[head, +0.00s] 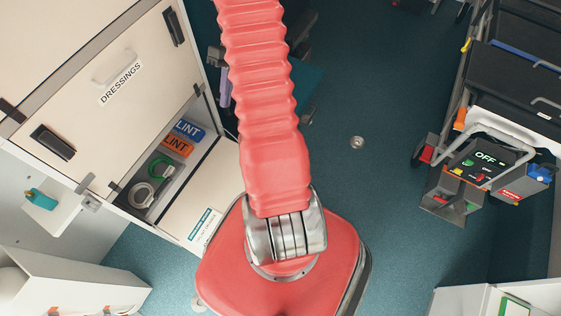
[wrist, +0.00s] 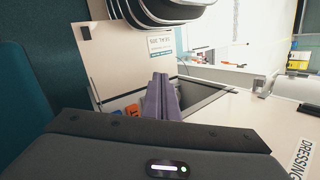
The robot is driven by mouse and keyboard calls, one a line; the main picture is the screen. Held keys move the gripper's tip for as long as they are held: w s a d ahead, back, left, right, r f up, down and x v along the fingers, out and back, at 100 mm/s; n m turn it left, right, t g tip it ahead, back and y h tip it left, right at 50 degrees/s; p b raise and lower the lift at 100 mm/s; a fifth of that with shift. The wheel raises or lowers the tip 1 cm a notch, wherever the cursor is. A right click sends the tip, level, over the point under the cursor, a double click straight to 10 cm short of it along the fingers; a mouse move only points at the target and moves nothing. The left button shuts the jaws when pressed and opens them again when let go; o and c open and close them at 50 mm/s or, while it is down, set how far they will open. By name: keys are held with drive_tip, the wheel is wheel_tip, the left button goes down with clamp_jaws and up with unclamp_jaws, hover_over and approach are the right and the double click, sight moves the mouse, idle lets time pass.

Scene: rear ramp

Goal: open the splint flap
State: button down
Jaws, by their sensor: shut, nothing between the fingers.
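A pale flap (head: 213,190) below the dressings door hangs open, folded outward. It bears a white and teal label too small to read, so I cannot confirm that it is the splint flap. The compartment behind it (head: 137,213) is uncovered, showing blue and orange lint packs (head: 176,146) and coiled tubing (head: 144,194). The open flap also shows in the wrist view (wrist: 122,70), its label upside down. My gripper (wrist: 159,76) is shut and empty over the opening, its purple fingers together. In the head view, part of it shows left of my red arm.
The dressings door (head: 85,110) above is shut, with a handle and dark latches. An open white shelf with a teal item (head: 41,199) is at left. A stretcher (head: 515,85) and a device reading OFF (head: 487,160) stand at right. Teal floor between is clear.

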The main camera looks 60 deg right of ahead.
drive_tip(key=w+a+r+n+h, duration=0.2)
drive_tip(key=a+r+h, duration=0.3)
drive_tip(key=a+r, duration=0.95)
drive_tip(key=s+a+r+t+h, duration=0.1)
drive_tip(key=s+a+r+t, duration=0.2)
drive_tip(key=a, duration=0.4)
drive_tip(key=s+a+r+n+t+h, duration=0.1)
drive_tip(key=s+a+r+t, duration=0.2)
drive_tip(key=s+a+r, duration=0.3)
drive_tip(key=shift+a+r+t, duration=0.3)
drive_tip(key=shift+a+r, duration=0.35)
drive_tip(key=shift+a, duration=0.25)
drive_tip(key=shift+s+d, duration=0.1)
drive_tip(key=shift+d, duration=0.05)
